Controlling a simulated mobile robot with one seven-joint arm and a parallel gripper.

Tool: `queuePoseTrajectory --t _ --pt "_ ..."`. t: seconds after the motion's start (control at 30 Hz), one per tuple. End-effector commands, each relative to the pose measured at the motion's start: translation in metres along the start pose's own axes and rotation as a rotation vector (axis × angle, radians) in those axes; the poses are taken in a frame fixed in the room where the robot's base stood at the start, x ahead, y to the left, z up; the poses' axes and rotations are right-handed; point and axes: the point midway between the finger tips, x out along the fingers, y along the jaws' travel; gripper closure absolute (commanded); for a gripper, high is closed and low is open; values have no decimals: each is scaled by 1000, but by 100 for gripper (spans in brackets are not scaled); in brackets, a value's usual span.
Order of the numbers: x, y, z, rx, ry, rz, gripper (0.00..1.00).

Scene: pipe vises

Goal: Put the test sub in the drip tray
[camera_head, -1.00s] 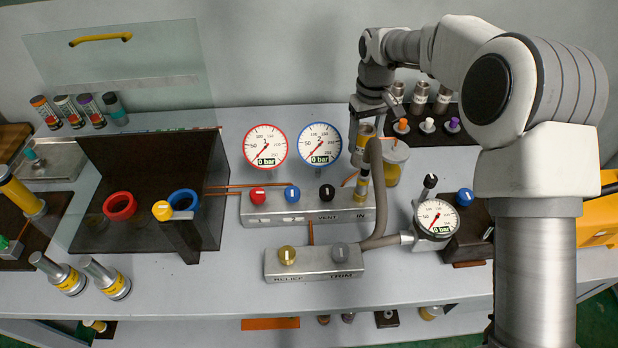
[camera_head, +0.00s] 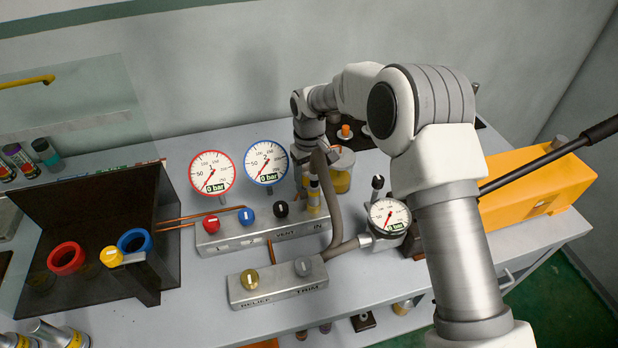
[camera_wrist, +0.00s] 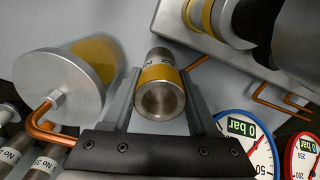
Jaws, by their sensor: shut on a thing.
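My gripper (camera_wrist: 160,78) is shut on a short metal cylinder with a yellow band, the test sub (camera_wrist: 161,98). One finger lies on each side of it, and its hollow end faces the wrist camera. In the head view my gripper (camera_head: 306,155) is above the IN end of the valve manifold, beside a grey hose; the sub is hard to make out there. A sliver of a pale metal tray (camera_head: 6,222), possibly the drip tray, shows at the far left edge; most of it is out of view.
A jar of yellow liquid (camera_head: 341,172) stands close behind my gripper. The manifold (camera_head: 225,237), two dial gauges (camera_head: 212,173) and a hose (camera_head: 333,205) are near. A dark open box (camera_head: 95,225) with red and blue rings stands left. A yellow pump (camera_head: 530,190) is at right.

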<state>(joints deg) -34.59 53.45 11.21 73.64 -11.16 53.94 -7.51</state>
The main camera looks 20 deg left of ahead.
Motion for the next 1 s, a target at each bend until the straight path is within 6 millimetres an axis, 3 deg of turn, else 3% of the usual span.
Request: queuePoseTrajectory --t 0.03,0.07,0.2,0.57,0.67,1.0 --pt "0 0 -1 0 3 1 100" --pt "1 0 0 0 0 0 35" --pt "1 0 0 0 0 0 11" --pt "-4 0 0 0 1 0 11" --pt "-16 0 -1 0 3 1 11" --pt "-87 0 -1 1 4 0 11"
